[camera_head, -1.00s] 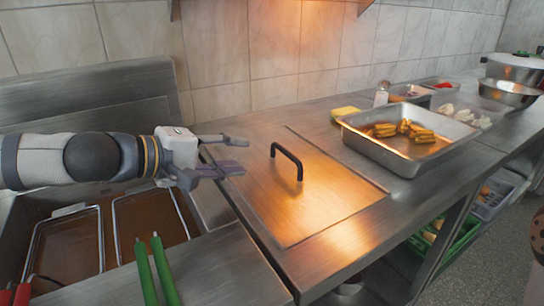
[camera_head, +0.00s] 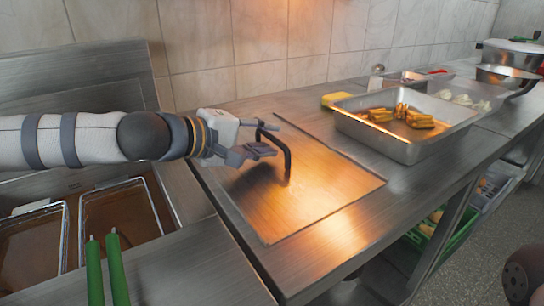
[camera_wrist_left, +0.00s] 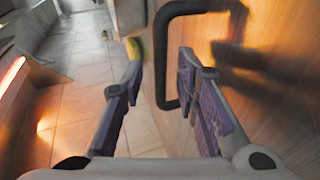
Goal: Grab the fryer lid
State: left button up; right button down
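The fryer lid (camera_head: 325,195) is a flat steel plate lying in the counter, lit orange. Its black bar handle (camera_head: 288,165) stands up near the lid's far left part. My left gripper (camera_head: 272,134) is at the handle, over the lid, with its two fingers apart. In the left wrist view the handle (camera_wrist_left: 161,60) shows between the spread fingers, close to the right one; whether they touch cannot be told. My right gripper is not in view.
Fryer baskets (camera_head: 118,220) sit in wells at the left, with green handles (camera_head: 118,270) in front. A steel tray of fried food (camera_head: 410,152) stands right of the lid. A yellow sponge (camera_head: 336,98) lies behind it. A tiled wall closes the back.

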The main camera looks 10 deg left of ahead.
pick_arm(q)
grip_shut()
jog(key=shift+r, duration=0.15)
